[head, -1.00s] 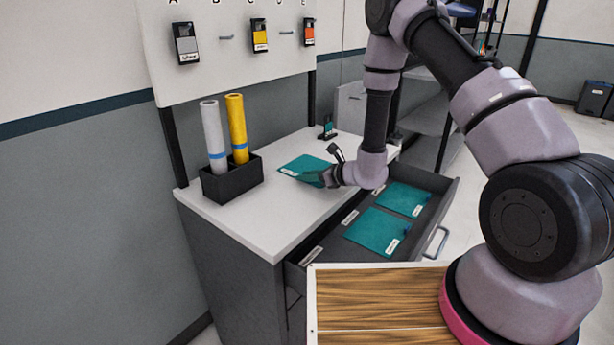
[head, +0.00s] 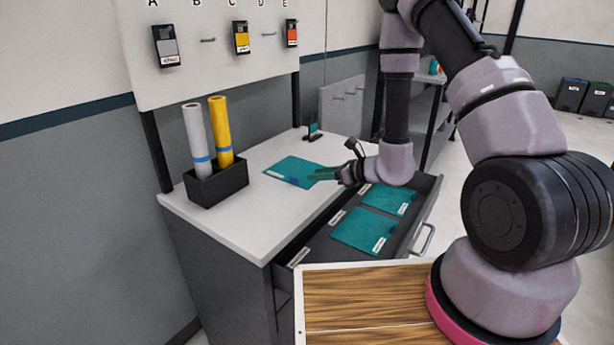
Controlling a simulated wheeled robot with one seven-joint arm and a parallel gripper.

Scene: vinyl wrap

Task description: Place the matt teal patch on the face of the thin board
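A teal patch (head: 290,168) with a white label and a darker blue tab lies flat on the white counter. My gripper (head: 325,174) is low over the counter at the right edge of this patch, pointing left. A teal-coloured piece shows at its fingertips; I cannot tell whether it is a finger or part of a sheet. Two more teal patches lie in the open drawer, one nearer (head: 362,230) and one farther (head: 388,199). Their labels are too small to read, so I cannot tell which patch is matt. I cannot identify the thin board with certainty.
A black box (head: 217,186) holds a white roll (head: 196,140) and a yellow roll (head: 221,132). A small dark stand (head: 312,132) is at the counter's back. The drawer (head: 410,240) juts out below my arm. A wood-grain panel (head: 365,300) is in front. The counter's front left is clear.

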